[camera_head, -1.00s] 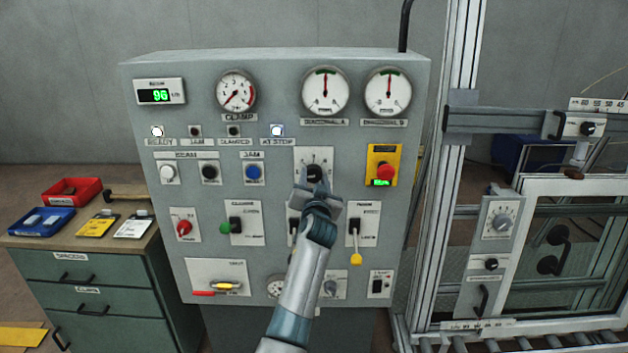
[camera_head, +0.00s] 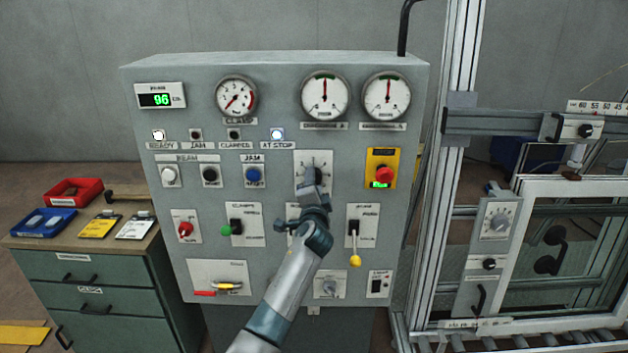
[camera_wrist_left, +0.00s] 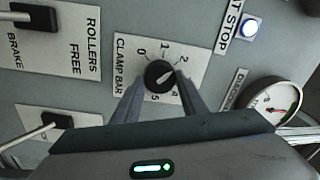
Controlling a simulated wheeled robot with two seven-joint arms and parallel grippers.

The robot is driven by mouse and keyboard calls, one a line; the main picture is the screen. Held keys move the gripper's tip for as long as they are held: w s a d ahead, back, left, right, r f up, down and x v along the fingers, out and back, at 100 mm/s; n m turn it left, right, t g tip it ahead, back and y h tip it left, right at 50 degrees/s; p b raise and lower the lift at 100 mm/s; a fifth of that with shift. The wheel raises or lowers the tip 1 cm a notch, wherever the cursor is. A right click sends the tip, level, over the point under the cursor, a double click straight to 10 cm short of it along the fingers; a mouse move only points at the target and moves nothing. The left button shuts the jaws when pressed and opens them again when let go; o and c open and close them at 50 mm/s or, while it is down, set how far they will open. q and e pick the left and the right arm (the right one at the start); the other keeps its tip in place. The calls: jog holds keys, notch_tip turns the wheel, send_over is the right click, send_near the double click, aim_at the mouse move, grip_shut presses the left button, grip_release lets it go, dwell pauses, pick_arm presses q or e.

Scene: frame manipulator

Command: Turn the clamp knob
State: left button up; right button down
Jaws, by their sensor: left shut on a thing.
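The black clamp knob (camera_wrist_left: 160,76) sits on a white plate (camera_wrist_left: 122,70) marked CLAMP BAR with a numbered dial. In the wrist view its light pointer mark slants up and right, roughly toward the 2 side. My left gripper (camera_wrist_left: 160,84) is shut on the knob, with one finger on each side of it. In the head view the left gripper (camera_head: 313,185) is at the plate in the middle of the grey panel (camera_head: 275,70) and covers much of the knob. My right gripper is not in view.
A clamp gauge (camera_head: 236,97) and two diagonal gauges sit above. A red emergency button (camera_head: 384,175) is right of the knob and a blue button (camera_head: 254,174) is left. Levers, including a yellow-tipped one (camera_head: 355,261), sit below. A metal frame (camera_head: 462,150) stands at right.

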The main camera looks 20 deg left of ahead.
pick_arm(q)
jog(key=shift+m, duration=0.5)
jog(key=o, duration=1)
jog(key=shift+o, duration=0.2)
jog(key=b+v, duration=0.4)
jog(key=v, duration=1.3)
jog(key=shift+s, duration=0.15)
